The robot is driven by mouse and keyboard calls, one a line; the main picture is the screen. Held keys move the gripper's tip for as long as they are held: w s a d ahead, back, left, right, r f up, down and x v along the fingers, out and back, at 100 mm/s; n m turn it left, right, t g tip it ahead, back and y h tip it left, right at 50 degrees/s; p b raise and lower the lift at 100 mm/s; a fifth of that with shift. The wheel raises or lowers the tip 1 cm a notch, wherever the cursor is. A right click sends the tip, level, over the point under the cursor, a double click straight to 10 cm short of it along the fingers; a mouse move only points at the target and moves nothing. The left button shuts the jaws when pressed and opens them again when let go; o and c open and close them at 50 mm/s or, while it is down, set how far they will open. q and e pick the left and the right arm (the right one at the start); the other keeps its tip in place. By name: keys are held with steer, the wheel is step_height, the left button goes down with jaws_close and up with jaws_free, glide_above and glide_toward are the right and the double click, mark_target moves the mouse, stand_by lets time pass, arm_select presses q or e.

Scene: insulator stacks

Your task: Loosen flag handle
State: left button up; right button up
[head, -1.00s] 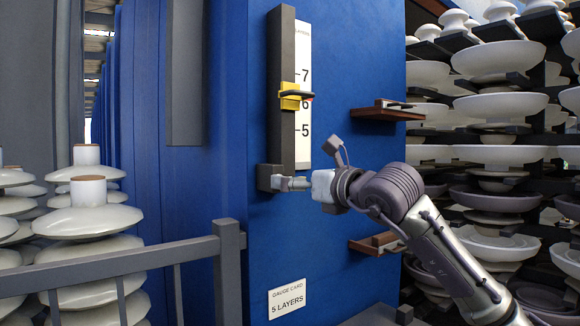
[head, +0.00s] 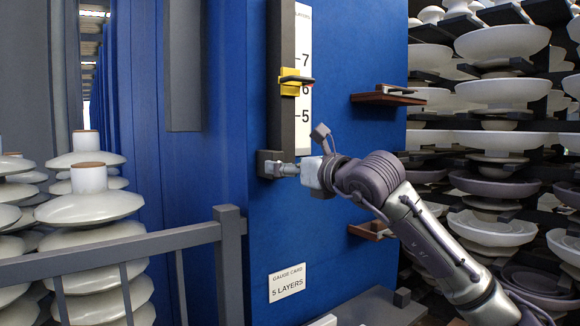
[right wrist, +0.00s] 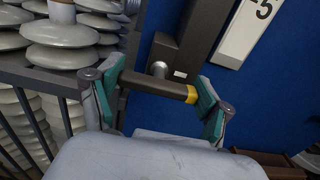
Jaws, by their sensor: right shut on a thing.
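The flag handle (right wrist: 160,85) is a dark bar with a yellow band near one end, on a silver stem from a dark block (head: 268,164) at the foot of the grey gauge post (head: 281,90). My right gripper (right wrist: 155,90) is shut on the handle, with a green pad at each end of the bar. In the head view my right gripper (head: 287,169) meets the block from the right, and its fingers largely hide the handle. A yellow slider (head: 290,82) with a dark pointer sits on the post near the 6. My left gripper is not in view.
A white scale (head: 303,80) reads 5 to 7 beside the post. A gauge card (head: 286,281) saying 5 LAYERS is on the blue panel below. A grey railing (head: 120,257) and insulator stacks (head: 90,208) stand left. Small brown ledges (head: 387,98) and loaded racks are right.

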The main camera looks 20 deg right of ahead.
steer(key=n+b, duration=0.2)
steer(key=n, duration=0.1)
steer(key=shift+f+b, duration=0.15)
steer(key=shift+b, duration=0.2)
steer(key=n+b, duration=0.1)
steer(key=n, duration=0.4)
steer(key=shift+a+b, duration=0.1)
steer(key=shift+b, duration=0.3)
steer(key=n+b, duration=0.1)
steer(key=n, duration=0.4)
steer(key=shift+s, duration=0.1)
steer(key=n, duration=0.5)
steer(key=shift+a+f, duration=0.1)
steer(key=shift+n, duration=0.5)
steer(key=o, duration=1.1)
